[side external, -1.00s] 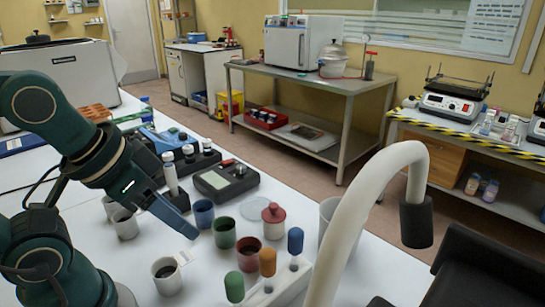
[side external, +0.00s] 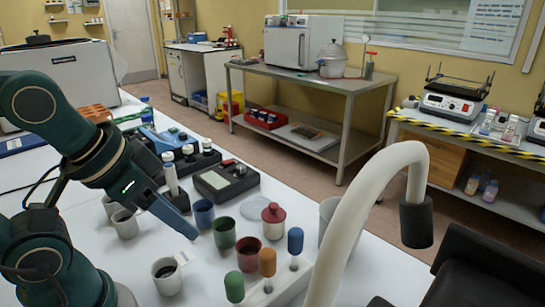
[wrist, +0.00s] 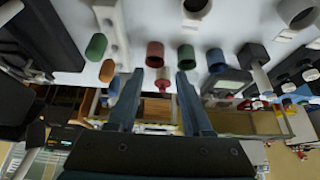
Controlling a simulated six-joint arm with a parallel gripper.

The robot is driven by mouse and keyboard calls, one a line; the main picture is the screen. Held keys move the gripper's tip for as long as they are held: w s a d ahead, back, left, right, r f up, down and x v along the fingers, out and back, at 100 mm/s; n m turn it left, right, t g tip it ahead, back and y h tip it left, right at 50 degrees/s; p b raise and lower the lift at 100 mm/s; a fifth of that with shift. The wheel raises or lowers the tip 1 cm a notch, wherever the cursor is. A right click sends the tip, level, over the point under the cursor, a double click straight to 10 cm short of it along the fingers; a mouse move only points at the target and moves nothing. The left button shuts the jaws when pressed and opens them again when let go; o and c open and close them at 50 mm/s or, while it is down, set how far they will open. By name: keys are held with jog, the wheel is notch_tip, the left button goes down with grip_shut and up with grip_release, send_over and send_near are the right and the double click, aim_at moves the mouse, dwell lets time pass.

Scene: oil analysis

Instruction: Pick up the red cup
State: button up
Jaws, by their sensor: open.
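The red cup (side external: 248,252) stands upright on the white table in the side external view, in front of the green cup (side external: 224,232) and the blue cup (side external: 203,213). My gripper (side external: 192,234) is above the table, to the left of the red cup and apart from it. In the wrist view, the red cup (wrist: 155,54) appears just beyond the fingertips, between their lines. My gripper (wrist: 158,76) has its two blue fingers apart with nothing held. The green cup (wrist: 187,58) is right of the red cup there.
A red-lidded jar (side external: 273,217) stands behind the red cup. A rack with green (side external: 234,286), orange (side external: 267,262) and blue (side external: 295,241) tops is close in front and right. White cups (side external: 166,276) stand left. A curved white pipe (side external: 345,220) rises at the right.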

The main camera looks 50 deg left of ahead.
jog(key=shift+o, duration=0.3)
jog(key=o, duration=0.6)
